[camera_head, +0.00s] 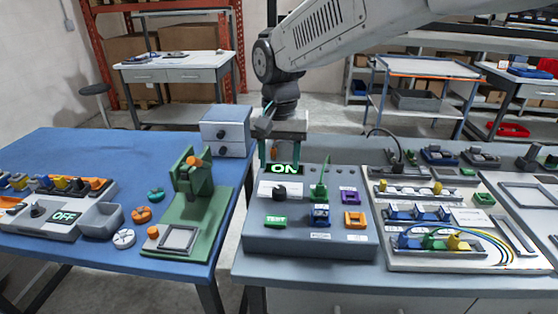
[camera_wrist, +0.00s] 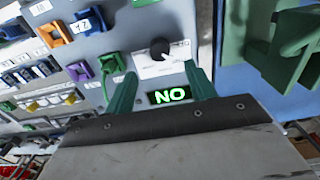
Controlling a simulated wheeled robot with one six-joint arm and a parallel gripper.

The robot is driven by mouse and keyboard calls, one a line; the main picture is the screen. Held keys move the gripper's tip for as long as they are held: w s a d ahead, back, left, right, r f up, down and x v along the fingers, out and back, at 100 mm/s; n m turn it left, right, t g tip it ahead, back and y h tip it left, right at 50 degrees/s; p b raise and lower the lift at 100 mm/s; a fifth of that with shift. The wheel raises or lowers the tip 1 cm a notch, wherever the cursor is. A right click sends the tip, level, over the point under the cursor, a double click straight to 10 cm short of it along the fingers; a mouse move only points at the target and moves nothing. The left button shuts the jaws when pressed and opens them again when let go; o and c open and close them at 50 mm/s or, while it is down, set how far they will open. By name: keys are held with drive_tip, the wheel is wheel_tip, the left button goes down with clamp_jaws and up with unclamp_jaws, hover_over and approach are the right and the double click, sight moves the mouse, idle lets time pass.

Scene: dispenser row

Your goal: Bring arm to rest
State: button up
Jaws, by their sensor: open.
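My gripper (camera_head: 284,150) hangs pointing down over the back edge of a grey control box (camera_head: 256,241) in the head view. Its two green fingers are apart with nothing between them, and they also show in the wrist view (camera_wrist: 160,72). The box's display (camera_head: 285,169) glows green and reads ON; in the wrist view the display (camera_wrist: 170,96) appears upside down between the fingers. A black knob (camera_head: 279,193) on a white plate sits just in front of the display. The knob (camera_wrist: 160,48) lies just past the fingertips in the wrist view. Contact cannot be told.
A green press-like fixture (camera_head: 207,219) stands on the blue table (camera_head: 95,150) to the left. A small drawer unit (camera_head: 227,131) is behind it. Right of the box is a panel with coloured connectors and wires (camera_head: 440,266). Open air lies above the tables.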

drive_tip(key=shift+n, duration=0.3)
drive_tip(key=shift+n+g+h, duration=0.3)
drive_tip(key=shift+n+g, duration=0.1)
drive_tip(key=shift+n, duration=0.4)
drive_tip(key=s+d, duration=0.1)
drive_tip(key=s+d+f, duration=0.1)
drive_tip(key=s+d, duration=0.1)
drive_tip(key=shift+s+f, duration=0.35)
drive_tip(key=s+d+r+m+t, duration=0.1)
drive_tip(key=s+d+r, duration=0.1)
drive_tip(key=s+d, duration=0.9)
drive_tip(key=s+d+r+t, duration=0.1)
drive_tip(key=s+d+r, duration=0.1)
drive_tip(key=s+d, duration=1)
drive_tip(key=d, duration=0.4)
drive_tip(key=shift+r+m, duration=0.15)
drive_tip(key=shift+m, duration=0.25)
drive_tip(key=shift+s, duration=0.1)
